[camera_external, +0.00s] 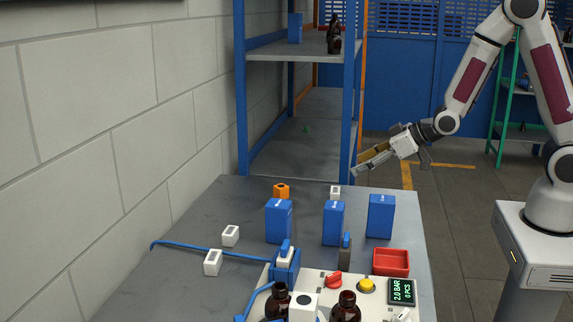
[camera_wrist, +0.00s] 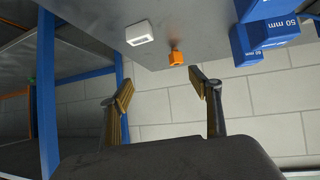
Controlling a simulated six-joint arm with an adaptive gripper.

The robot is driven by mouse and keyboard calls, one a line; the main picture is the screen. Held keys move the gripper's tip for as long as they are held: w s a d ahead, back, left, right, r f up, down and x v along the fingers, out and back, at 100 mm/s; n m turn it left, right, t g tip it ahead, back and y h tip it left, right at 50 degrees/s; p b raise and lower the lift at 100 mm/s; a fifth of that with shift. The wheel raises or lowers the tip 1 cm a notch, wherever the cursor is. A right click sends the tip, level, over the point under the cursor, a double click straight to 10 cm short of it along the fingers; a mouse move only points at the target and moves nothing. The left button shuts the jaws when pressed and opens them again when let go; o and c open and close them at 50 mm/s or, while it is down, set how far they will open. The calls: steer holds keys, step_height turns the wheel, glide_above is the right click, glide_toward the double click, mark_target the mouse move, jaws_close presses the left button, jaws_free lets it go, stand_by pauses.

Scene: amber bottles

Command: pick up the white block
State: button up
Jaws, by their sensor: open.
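A small white block (camera_external: 335,191) with a recessed top stands at the far edge of the grey table, behind the blue boxes. In the wrist view this white block (camera_wrist: 139,32) lies on the table, beyond my fingertips. Two similar white blocks, one (camera_external: 230,235) and another (camera_external: 212,262), stand at the table's left side. My gripper (camera_external: 371,162) is open and empty, beyond the table's far right corner, right of the far white block and apart from it. In the wrist view the two fingers of my gripper (camera_wrist: 161,86) are spread wide with nothing between them.
An orange piece (camera_external: 281,191) stands left of the far white block. Blue boxes (camera_external: 333,223) stand in front of it. A blue-posted shelf (camera_external: 242,90) rises behind the table. A red tray (camera_external: 391,262) and brown bottles (camera_external: 345,307) are nearer the front.

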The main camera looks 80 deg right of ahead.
steer(key=t, duration=0.1)
glide_toward(336, 190)
steer(key=shift+w+a+f+m, duration=0.1)
steer(key=shift+w+a+m, duration=0.1)
steer(key=shift+w, duration=0.35)
steer(key=shift+w+a+m, duration=0.15)
steer(key=shift+w+m, duration=0.05)
steer(key=shift+w, duration=0.3)
steer(key=shift+d+f+t, duration=0.25)
steer(key=shift+f+t, duration=0.15)
steer(key=shift+f, duration=0.2)
steer(key=shift+x, duration=1.3)
steer(key=shift+d, duration=0.1)
steer(key=shift+d+x, duration=0.1)
steer(key=shift+x, duration=1.2)
steer(key=shift+d+x, duration=0.15)
steer(key=shift+x, duration=1.1)
steer(key=shift+s+f, duration=0.1)
steer(key=shift+f, duration=0.05)
steer(key=shift+c, duration=0.5)
steer(key=c, duration=1.1)
